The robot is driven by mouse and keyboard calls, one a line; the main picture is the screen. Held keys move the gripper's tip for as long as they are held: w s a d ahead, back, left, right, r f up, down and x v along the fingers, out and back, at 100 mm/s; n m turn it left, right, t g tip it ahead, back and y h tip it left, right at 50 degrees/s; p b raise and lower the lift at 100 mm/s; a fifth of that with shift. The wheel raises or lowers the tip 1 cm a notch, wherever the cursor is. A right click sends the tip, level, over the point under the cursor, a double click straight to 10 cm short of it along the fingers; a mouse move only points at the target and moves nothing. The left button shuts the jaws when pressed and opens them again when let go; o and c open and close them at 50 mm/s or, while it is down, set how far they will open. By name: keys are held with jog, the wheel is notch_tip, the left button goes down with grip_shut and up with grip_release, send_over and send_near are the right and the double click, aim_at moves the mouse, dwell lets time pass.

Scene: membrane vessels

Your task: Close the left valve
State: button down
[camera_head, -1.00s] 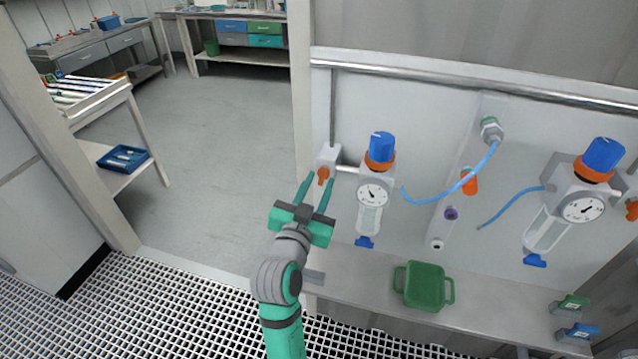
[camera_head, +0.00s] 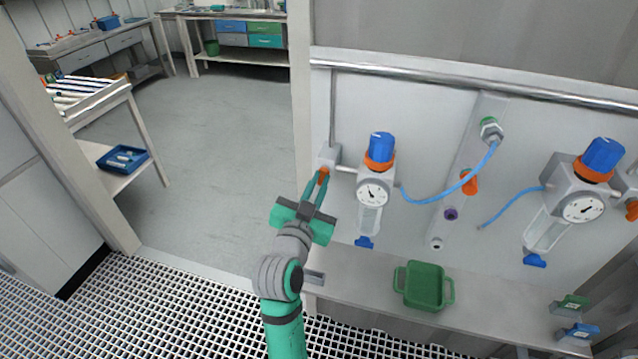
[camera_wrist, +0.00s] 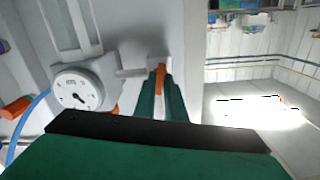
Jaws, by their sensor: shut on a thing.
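The left valve has an orange handle (camera_head: 323,176) on a grey block (camera_head: 328,157) at the left end of the left vessel's pipe. My gripper (camera_head: 321,184) is shut on this handle, with its green fingers on either side of it. In the wrist view the orange handle (camera_wrist: 160,78) shows between the two fingers (camera_wrist: 162,92). The left vessel's dial gauge (camera_head: 373,194) is just right of the fingers, and it also shows in the wrist view (camera_wrist: 78,91). The fingers partly hide the handle.
The left vessel has a blue cap (camera_head: 381,142). A blue hose (camera_head: 440,198) runs right from it to a fitting. A second vessel (camera_head: 584,208) hangs at the right. A green tray (camera_head: 425,286) sits on the shelf below. Open floor lies left of the panel.

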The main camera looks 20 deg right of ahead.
jog(key=m, duration=0.3)
jog(key=shift+m, duration=0.4)
jog(key=m, duration=0.3)
jog(key=shift+m, duration=0.4)
jog(key=m, duration=0.4)
jog(key=shift+m, duration=1.7)
jog(key=c, duration=1.8)
grip_release()
jog(key=shift+w, duration=0.1)
jog(key=v, duration=1)
jog(key=shift+s+a, duration=0.25)
jog(key=shift+s, duration=0.05)
